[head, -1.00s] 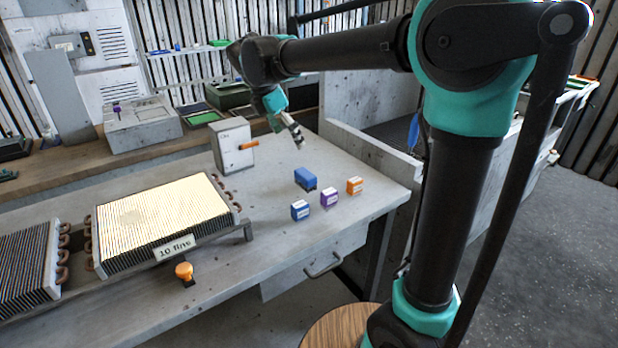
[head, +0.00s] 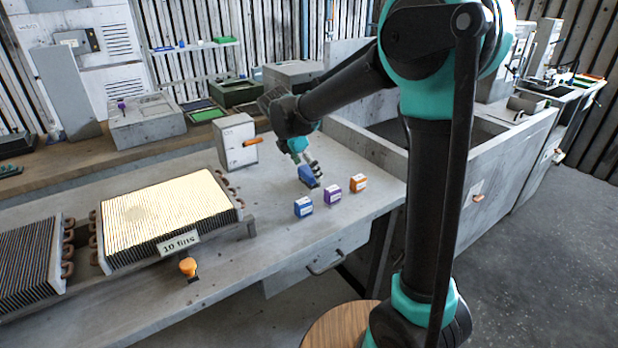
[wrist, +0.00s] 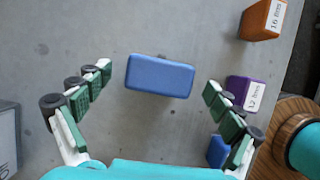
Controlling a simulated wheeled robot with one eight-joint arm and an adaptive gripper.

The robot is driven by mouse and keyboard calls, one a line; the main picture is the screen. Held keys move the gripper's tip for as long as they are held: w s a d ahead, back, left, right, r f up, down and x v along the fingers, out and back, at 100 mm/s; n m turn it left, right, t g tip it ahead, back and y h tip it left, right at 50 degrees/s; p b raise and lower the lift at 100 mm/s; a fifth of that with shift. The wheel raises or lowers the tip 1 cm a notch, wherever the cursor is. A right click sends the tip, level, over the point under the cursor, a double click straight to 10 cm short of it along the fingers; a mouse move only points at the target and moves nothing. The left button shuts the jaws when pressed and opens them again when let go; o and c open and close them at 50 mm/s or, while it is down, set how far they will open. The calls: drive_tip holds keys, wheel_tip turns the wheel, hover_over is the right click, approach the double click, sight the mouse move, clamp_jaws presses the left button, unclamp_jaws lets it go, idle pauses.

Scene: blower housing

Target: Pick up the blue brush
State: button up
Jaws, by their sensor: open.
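The blue brush (head: 309,177) lies on the grey workbench, behind a row of small labelled blocks. In the wrist view the brush (wrist: 160,77) shows as a rounded blue block, with a small dark bit at its far edge. My gripper (head: 311,170) is over the brush in the head view and partly covers it. In the wrist view my gripper (wrist: 157,82) has its fingers spread apart, one on each side of the brush, with gaps on both sides. Nothing is between the fingers except the brush below or ahead of them.
A blue block (head: 303,207), a purple block (head: 332,195) and an orange block (head: 358,182) stand close in front of the brush. A grey box with an orange lever (head: 235,142) stands to the left. A finned coil (head: 165,215) fills the bench's left. Bare bench surrounds the brush.

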sight(309, 170)
drive_tip(key=shift+x, duration=0.9)
drive_tip(key=shift+r, duration=0.1)
drive_tip(key=c, duration=1.4)
drive_tip(key=shift+r, duration=0.1)
wheel_tip(309, 170, up, 20)
drive_tip(key=shift+f, duration=0.1)
